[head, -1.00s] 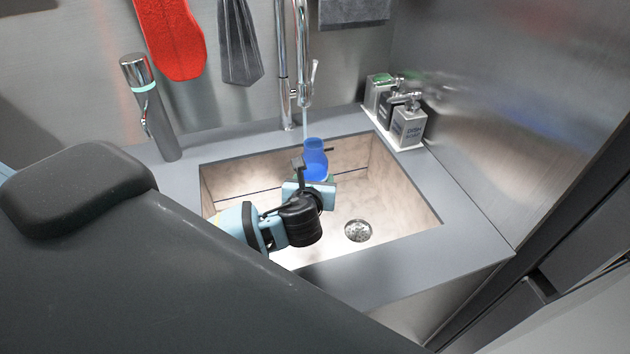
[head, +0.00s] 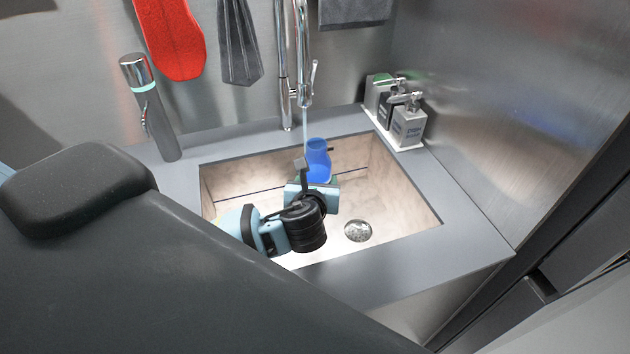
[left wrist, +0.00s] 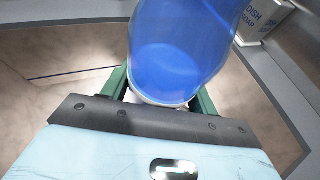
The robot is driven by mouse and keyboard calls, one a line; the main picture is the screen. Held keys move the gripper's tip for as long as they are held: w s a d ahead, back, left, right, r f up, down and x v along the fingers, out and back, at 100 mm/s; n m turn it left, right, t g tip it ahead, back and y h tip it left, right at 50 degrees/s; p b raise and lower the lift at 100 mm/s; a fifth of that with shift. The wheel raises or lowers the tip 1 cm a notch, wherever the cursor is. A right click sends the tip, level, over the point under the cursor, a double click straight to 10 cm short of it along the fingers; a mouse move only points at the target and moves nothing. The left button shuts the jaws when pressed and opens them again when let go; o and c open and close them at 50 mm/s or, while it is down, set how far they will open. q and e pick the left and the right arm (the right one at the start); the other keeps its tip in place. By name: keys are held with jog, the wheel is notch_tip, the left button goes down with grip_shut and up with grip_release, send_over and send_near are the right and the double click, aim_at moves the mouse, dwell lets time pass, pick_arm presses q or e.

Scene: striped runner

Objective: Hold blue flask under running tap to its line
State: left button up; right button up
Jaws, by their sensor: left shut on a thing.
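The blue flask (head: 318,163) is held over the sink basin, its top just under the tap (head: 303,97). It leans slightly in the head view. A thin stream of water (head: 306,125) falls from the spout to the flask's mouth; whether all of it enters I cannot tell. My left gripper (head: 319,183) is shut on the flask's lower part. In the left wrist view the blue flask (left wrist: 180,50) sits between the green fingers of my left gripper (left wrist: 160,97). Its upper part is out of that view. I cannot make out a line or water level. My right gripper is not in view.
The sink (head: 405,190) has a drain (head: 358,231) right of my arm. Soap dispensers (head: 408,125) stand on a tray at the back right corner. A metal cylinder (head: 150,107) stands at the back left.

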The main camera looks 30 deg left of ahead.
aim_at(323, 175)
pick_arm(q)
jog(key=shift+s+d+r, duration=0.4)
jog(key=shift+d+r, duration=0.1)
jog(key=shift+r, duration=0.45)
jog(key=shift+s+d+r, duration=0.45)
jog(key=shift+r, duration=0.45)
jog(key=shift+s+d+r, duration=0.4)
jog(key=shift+d+r, duration=0.1)
jog(key=shift+r, duration=0.45)
